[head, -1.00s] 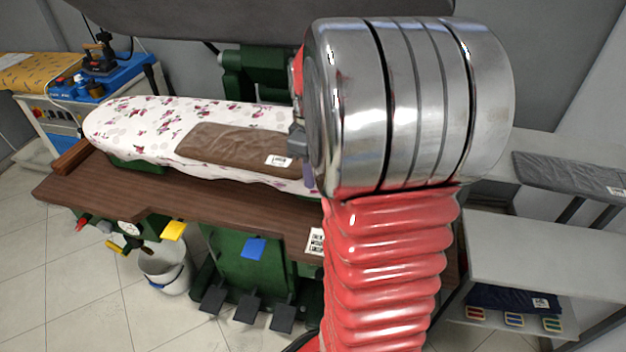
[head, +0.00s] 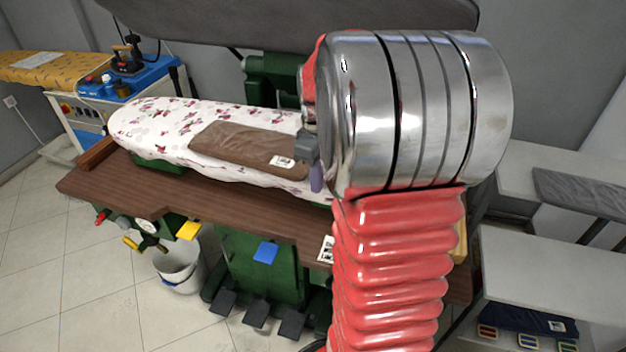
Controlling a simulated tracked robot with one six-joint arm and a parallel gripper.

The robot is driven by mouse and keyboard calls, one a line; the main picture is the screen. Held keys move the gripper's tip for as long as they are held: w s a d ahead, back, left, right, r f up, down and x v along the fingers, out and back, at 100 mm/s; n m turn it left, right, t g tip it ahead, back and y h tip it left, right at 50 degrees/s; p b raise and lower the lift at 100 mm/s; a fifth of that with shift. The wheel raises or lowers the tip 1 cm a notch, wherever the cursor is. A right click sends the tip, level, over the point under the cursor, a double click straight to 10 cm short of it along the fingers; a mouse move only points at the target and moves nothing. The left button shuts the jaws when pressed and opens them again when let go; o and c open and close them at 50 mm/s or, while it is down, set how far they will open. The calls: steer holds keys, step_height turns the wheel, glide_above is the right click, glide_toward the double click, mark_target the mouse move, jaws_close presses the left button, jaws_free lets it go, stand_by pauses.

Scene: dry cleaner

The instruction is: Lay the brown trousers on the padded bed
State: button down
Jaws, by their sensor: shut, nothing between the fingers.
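The brown trousers (head: 240,147) lie folded and flat on the padded bed (head: 165,115), which has a white cover with a floral print. A white tag shows at their right end. My gripper (head: 314,180) is at the right end of the trousers, partly hidden behind my arm's large metal joint. The visible fingers are shut and hold nothing. My arm hides the right part of the bed.
The dark upper press plate (head: 290,18) hangs above. A blue ironing unit (head: 125,85) is at the left. Grey shelves (head: 550,265) with folded dark cloth (head: 525,318) stand at the right.

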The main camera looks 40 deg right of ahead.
step_height(320, 180, up, 10)
steer(key=s, duration=0.2)
steer(key=shift+s+d, duration=0.15)
steer(key=shift+d, duration=0.3)
stand_by(0.5)
steer(key=s+a+f+m+t, duration=0.1)
steer(key=s+a, duration=0.4)
steer(key=a, duration=0.8)
steer(key=s+a+m+t, duration=0.3)
steer(key=s+a+t, duration=0.1)
steer(key=a, duration=0.9)
steer(key=shift+s+f+m+t, duration=0.3)
steer(key=shift+s+f, duration=0.1)
steer(key=shift+s, duration=0.35)
